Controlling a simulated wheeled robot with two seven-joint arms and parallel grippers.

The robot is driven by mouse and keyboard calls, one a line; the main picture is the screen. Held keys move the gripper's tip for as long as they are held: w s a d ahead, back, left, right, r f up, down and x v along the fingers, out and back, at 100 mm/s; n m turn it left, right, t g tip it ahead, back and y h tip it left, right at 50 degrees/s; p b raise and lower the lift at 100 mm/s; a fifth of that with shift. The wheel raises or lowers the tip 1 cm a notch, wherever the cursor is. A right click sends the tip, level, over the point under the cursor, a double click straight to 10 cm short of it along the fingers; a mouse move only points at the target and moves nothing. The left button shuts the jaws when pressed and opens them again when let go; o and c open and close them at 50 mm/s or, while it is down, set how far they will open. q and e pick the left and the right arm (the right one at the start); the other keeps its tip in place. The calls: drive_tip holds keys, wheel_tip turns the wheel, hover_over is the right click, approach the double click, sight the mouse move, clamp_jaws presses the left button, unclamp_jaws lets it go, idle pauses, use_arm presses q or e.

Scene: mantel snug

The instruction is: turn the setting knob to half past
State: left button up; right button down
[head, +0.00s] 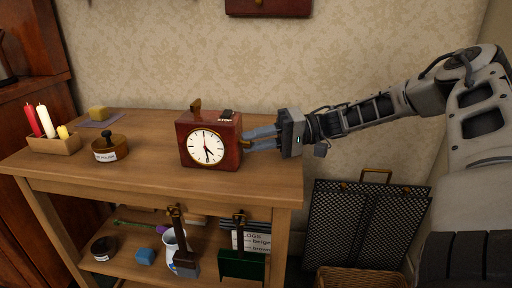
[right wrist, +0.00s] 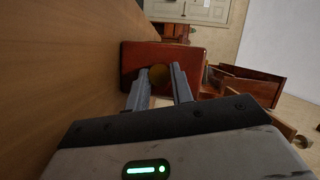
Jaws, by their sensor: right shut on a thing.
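A red-brown box clock (head: 229,158) with a white round dial (head: 205,147) stands upright on the wooden table. Both dark hands point into the lower part of the dial, one almost straight down and one towards the lower right. A brass setting knob (right wrist: 158,73) sits on the clock's right side, which also shows in the right wrist view (right wrist: 196,53). My right gripper (head: 249,142) reaches in from the right and is shut on the knob, one finger on either side. The fingers mostly hide the knob in the head view. My left gripper is not in view.
Tools hang below the front edge above a lower shelf. A mesh screen (head: 365,235) stands at the right.

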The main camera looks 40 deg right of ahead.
use_arm(q)
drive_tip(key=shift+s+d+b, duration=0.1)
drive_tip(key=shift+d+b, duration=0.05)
drive_tip(key=shift+b, duration=0.2)
use_arm(e)
drive_tip(key=shift+f+m+y, duration=0.1)
drive_tip(key=shift+m+y, duration=0.2)
drive_tip(key=shift+m, duration=0.2)
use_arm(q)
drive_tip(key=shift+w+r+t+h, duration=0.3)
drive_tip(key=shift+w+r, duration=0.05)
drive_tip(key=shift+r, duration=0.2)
use_arm(e)
drive_tip(key=c, duration=1.2)
unclamp_jaws()
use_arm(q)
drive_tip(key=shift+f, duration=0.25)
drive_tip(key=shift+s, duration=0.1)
use_arm(e)
drive_tip(key=shift+d, duration=0.1)
